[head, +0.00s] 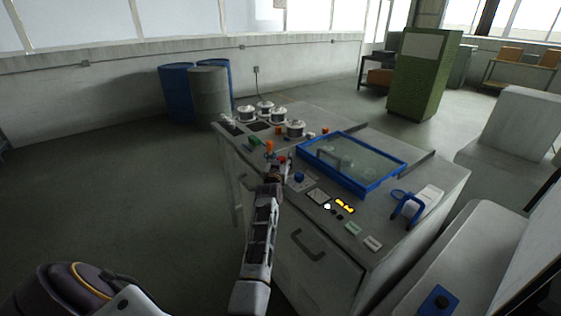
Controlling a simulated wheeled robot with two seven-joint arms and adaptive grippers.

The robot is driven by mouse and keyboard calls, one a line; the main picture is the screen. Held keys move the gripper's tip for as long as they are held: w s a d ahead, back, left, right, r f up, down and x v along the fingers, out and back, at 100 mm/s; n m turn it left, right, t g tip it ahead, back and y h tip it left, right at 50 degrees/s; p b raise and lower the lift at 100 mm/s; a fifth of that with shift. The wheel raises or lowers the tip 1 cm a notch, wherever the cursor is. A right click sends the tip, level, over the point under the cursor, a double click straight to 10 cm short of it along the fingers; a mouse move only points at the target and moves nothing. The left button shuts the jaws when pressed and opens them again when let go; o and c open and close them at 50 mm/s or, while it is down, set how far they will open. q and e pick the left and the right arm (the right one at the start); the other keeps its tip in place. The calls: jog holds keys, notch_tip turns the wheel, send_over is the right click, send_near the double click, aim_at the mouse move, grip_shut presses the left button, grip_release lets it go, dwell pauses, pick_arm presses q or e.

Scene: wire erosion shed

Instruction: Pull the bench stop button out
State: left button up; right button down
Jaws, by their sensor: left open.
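A small red knob (281,159), which looks like the bench stop button, shows on the bench top just beyond my left gripper. My left gripper (275,173) is open at the front edge of the bench (390,222), close to the red knob. The fingers are small and dark here, and I cannot tell whether they touch the knob or are around it. The knob's lower part is hidden by the gripper. Whether it is pressed in or out cannot be seen. My right gripper is not in view.
A blue knob (299,177) sits close to the right of my gripper. A blue-framed tray (377,188), several white spools (295,129) and small coloured tools (254,142) are on the bench. A dark handle (306,246) juts from its front.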

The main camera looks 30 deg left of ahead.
aim_at(281, 159)
pick_arm(q)
jog(key=shift+r, duration=4.8)
jog(key=shift+f, duration=0.1)
